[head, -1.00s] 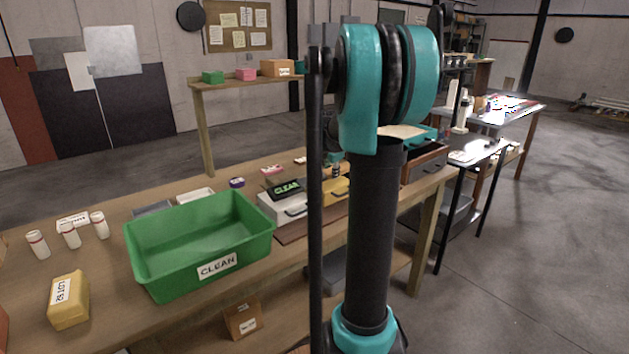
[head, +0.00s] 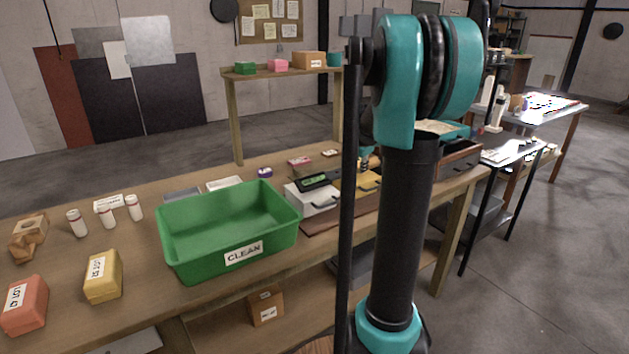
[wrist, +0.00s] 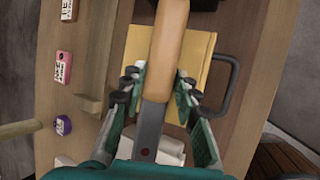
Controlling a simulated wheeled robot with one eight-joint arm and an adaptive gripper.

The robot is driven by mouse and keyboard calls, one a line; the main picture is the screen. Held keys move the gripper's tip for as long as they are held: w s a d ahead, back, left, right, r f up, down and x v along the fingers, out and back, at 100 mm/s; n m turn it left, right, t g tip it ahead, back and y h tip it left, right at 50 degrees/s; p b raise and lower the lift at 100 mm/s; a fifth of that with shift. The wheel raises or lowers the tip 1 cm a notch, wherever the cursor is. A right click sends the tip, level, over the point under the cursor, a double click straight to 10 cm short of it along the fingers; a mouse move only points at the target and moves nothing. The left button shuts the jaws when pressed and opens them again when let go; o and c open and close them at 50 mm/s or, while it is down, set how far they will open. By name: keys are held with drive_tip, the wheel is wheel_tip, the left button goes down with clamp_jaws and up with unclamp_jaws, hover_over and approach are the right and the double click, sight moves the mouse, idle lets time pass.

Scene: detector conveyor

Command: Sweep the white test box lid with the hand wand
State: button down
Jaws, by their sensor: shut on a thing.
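In the wrist view my gripper (wrist: 158,82) is shut on a tool with a tan-orange handle (wrist: 168,35) and a flat grey shank (wrist: 148,130), probably the hand wand. It is above a yellow case (wrist: 198,65) with a dark handle. In the head view the white test box (head: 316,200), with a dark handle, stands right of the green bin, left of the yellow case (head: 362,180). A dark display (head: 313,181) with green lettering is on or just behind the white box. My arm hides most of my gripper there. Pale shapes (wrist: 163,150) below the tool are partly hidden.
The green CLEAN bin (head: 227,250) takes up the bench middle. Yellow (head: 103,277) and orange (head: 24,305) lot boxes and several white bottles (head: 105,214) stand left. A purple roll (wrist: 63,125) and pink box (wrist: 64,65) lie left of my gripper.

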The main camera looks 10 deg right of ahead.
drive_tip(key=shift+r, duration=3.05)
drive_tip(key=shift+d, duration=0.1)
